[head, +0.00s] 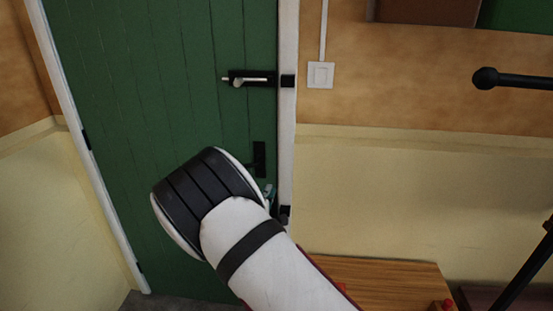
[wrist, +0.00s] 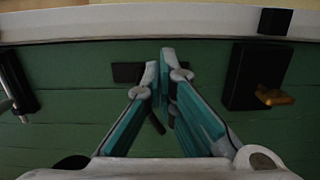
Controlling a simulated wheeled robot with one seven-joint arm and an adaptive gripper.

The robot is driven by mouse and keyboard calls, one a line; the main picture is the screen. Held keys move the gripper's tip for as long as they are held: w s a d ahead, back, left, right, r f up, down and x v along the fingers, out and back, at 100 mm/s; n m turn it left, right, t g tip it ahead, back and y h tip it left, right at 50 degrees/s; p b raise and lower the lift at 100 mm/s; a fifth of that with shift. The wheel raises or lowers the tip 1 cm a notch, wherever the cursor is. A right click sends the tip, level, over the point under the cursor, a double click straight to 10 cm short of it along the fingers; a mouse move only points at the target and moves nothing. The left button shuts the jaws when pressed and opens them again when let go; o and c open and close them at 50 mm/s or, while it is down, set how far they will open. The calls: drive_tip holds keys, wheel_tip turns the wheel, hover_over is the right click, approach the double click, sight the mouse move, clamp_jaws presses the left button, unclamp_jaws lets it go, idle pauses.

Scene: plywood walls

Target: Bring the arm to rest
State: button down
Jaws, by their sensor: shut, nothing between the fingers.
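My arm reaches up from the bottom of the head view toward a green door (head: 150,110). It hides most of my gripper there; only a bit of teal (head: 270,192) shows past the wrist. In the wrist view my gripper (wrist: 162,70) has its teal fingers brought together at the tips, with nothing held. The tips are in front of the black handle plate (wrist: 127,72) on the door, which also shows in the head view (head: 259,160). Part of the handle is hidden behind the fingers. I cannot tell whether they touch it.
The door looks closed in its white frame (head: 288,120). A bolt (head: 248,78) sits above the handle. A black box with a brass knob (wrist: 255,80) is on the other side. A wooden table (head: 385,275) stands lower right, below a light switch (head: 320,75). A black rod (head: 515,80) juts in at right.

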drive_tip(key=s+d+r+m+g+h, duration=0.25)
drive_tip(key=d+r, duration=0.25)
drive_tip(key=d, duration=0.3)
drive_tip(key=s+d+r+m+g+h, duration=0.25)
drive_tip(key=d+r+m, duration=0.2)
drive_tip(key=d, duration=0.35)
drive_tip(key=s+d+r+m+g+h, duration=0.2)
drive_tip(key=d+r+m+g+h, duration=0.15)
drive_tip(key=d+r, duration=0.4)
drive_tip(key=s+d+r+m+g+y, duration=0.2)
drive_tip(key=s+d+m+g, duration=0.2)
drive_tip(key=s+d, duration=0.7)
drive_tip(key=s+a+r+y, duration=0.1)
drive_tip(key=s+a+y, duration=0.1)
drive_tip(key=s, duration=0.6)
drive_tip(key=s+a+r+m+y, duration=0.1)
drive_tip(key=s+y, duration=0.3)
drive_tip(key=s, duration=0.5)
drive_tip(key=s+a+r+m+y, duration=0.1)
drive_tip(key=s+a+r+y, duration=0.1)
drive_tip(key=s, duration=0.6)
drive_tip(key=shift+s+a+y, duration=0.35)
drive_tip(key=shift+a+y, duration=0.1)
drive_tip(key=shift+a, duration=0.45)
